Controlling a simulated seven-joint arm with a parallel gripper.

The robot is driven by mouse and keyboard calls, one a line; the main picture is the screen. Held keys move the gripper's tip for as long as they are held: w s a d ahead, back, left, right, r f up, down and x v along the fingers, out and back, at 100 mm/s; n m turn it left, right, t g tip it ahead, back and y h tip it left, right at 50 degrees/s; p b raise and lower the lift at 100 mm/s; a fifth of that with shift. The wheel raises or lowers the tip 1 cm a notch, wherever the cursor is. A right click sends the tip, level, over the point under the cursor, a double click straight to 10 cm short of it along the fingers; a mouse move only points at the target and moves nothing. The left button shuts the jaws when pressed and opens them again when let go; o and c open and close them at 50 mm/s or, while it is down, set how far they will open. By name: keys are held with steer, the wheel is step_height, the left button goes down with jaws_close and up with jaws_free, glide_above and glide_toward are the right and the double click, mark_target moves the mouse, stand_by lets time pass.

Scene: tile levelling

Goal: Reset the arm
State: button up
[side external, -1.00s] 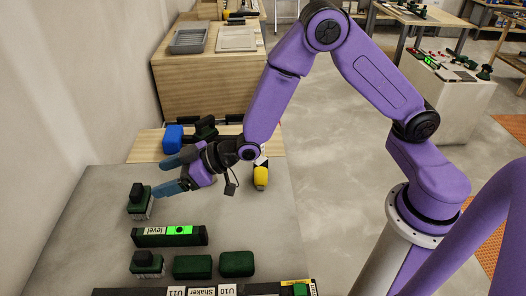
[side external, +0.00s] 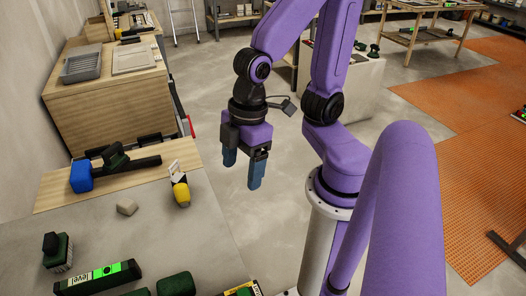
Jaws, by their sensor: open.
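My gripper (side external: 243,170) hangs with its two blue-grey fingers pointing down, apart and empty. It is past the right edge of the grey work table (side external: 190,240), over the floor in the picture. My arm is folded up, with its upper part cut off by the top of the view. No object is in or touching the fingers.
On the table are a green level (side external: 98,277), a dark green brush-like block (side external: 57,252), green blocks (side external: 176,284), a small beige piece (side external: 127,207) and a yellow-handled tool (side external: 180,188). A blue-headed mallet (side external: 82,177) lies on the wooden board (side external: 60,196). A wooden cabinet (side external: 110,105) stands behind.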

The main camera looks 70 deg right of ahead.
steer(key=shift+g+h, duration=0.3)
steer(key=shift+h, duration=0.3)
steer(key=s+d, duration=0.2)
steer(key=d, duration=0.1)
steer(key=s+d, duration=0.1)
steer(key=shift+s+d+r, duration=0.15)
steer(key=shift+d+r, duration=0.15)
steer(key=shift+r, duration=0.05)
stand_by(0.3)
